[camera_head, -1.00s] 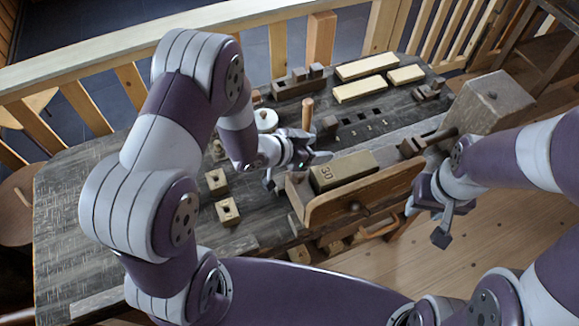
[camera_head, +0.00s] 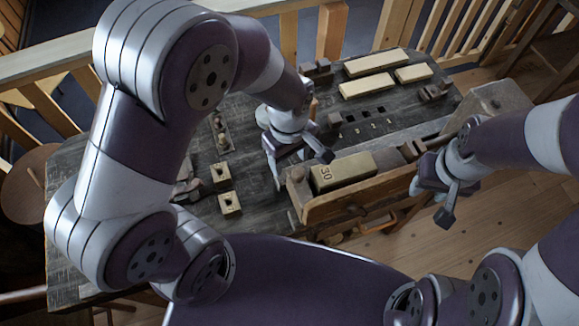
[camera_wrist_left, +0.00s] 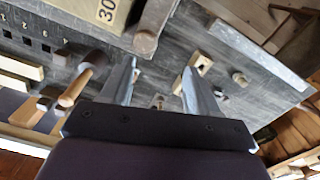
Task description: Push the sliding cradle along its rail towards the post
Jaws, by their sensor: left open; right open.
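My left gripper (camera_head: 300,168) is open and points down, left of the 30 block. Its spread fingers (camera_wrist_left: 160,88) hold nothing. My right gripper (camera_head: 430,203) is open and empty, off the right end of the front board.
Two small holed blocks (camera_head: 228,203) and a small stand (camera_head: 220,135) are on the bench's left part. Pale bars (camera_head: 376,62) lie at the back. A big wooden block (camera_head: 493,98) stands at right. A railing runs behind.

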